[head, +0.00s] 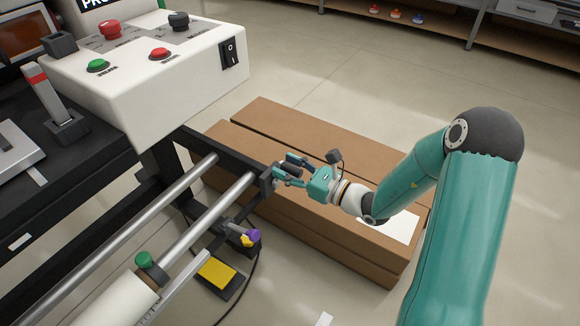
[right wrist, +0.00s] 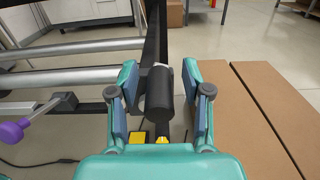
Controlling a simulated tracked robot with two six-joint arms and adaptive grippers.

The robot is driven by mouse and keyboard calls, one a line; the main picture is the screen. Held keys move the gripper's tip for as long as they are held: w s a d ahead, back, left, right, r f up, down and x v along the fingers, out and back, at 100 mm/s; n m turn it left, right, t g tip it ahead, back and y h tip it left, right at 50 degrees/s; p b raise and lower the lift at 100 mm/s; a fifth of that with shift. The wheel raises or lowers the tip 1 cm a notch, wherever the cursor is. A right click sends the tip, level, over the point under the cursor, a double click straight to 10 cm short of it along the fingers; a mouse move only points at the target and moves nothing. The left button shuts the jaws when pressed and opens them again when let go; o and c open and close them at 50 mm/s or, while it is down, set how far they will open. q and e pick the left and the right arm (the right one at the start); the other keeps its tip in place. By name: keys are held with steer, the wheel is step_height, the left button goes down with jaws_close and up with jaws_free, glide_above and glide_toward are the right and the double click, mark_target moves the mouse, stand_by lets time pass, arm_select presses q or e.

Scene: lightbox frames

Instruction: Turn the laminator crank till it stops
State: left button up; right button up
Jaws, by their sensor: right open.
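The laminator (head: 225,150) has metal rollers (head: 210,213) in a black frame at the left of the head view. Its crank has a black cylindrical grip (right wrist: 160,95), in the middle of the right wrist view; it also shows at the frame's end in the head view (head: 291,169). My right gripper (head: 288,170) is open, with its fingers on either side of the crank grip. In the right wrist view, gaps show between the grip and both finger pads (right wrist: 161,97). My left gripper is not in view.
Long brown cardboard boxes (head: 330,143) lie on the floor under my right arm. A white control box (head: 170,85) with buttons stands at upper left. A purple knob (head: 254,236) and a yellow pedal (head: 217,271) are below the rollers. Open floor lies beyond the boxes.

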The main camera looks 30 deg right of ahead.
steer(key=shift+c, duration=0.4)
jaws_close()
steer(key=shift+d, duration=0.15)
steer(key=shift+m, duration=0.3)
steer(key=shift+w+d+m+p, duration=0.2)
steer(key=shift+d+m+p, duration=0.15)
steer(key=shift+m+p, duration=0.5)
step_height(320, 180, down, 10)
steer(key=d+m+p, duration=0.1)
steer(key=m+p, duration=0.8)
steer(key=m, duration=1.2)
steer(key=shift+w+m, duration=0.15)
steer(key=shift+m, duration=0.2)
